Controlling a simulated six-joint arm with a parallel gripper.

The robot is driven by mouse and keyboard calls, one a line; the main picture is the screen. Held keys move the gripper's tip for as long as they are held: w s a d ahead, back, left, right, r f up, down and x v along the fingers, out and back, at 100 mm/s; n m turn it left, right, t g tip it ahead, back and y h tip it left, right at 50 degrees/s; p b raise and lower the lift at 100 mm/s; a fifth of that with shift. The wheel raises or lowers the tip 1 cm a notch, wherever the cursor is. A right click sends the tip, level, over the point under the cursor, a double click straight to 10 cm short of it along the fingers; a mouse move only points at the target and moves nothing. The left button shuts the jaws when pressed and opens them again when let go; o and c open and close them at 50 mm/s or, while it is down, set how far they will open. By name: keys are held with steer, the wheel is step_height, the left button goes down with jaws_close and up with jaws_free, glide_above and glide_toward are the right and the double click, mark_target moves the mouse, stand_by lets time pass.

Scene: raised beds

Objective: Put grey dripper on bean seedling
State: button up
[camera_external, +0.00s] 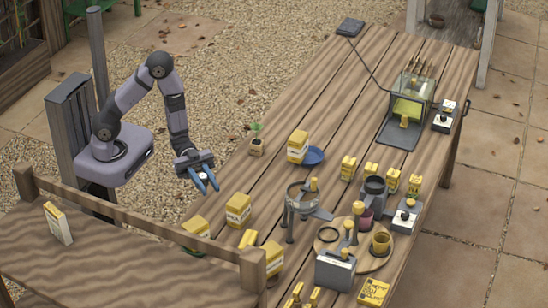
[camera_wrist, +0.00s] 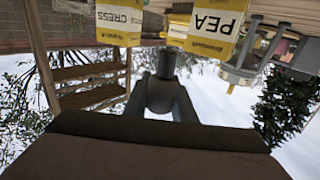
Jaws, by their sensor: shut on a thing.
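My gripper (camera_external: 206,182) has blue fingers that point down, off the left edge of the wooden table. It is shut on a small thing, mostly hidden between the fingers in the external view. The wrist view shows a grey dripper-like piece (camera_wrist: 165,95) with a rounded body and a narrow stem, just past the dark gripper body; I take it as the grey dripper.
Yellow-and-white seed boxes stand close by: one (camera_external: 238,208) right of my gripper, one (camera_external: 298,147) by a blue dish (camera_external: 314,156). The wrist view shows the PEA box (camera_wrist: 212,28) and CRESS box (camera_wrist: 119,22). A wooden rail (camera_external: 130,215) runs in front.

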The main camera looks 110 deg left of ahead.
steer(key=shift+r, duration=1.1)
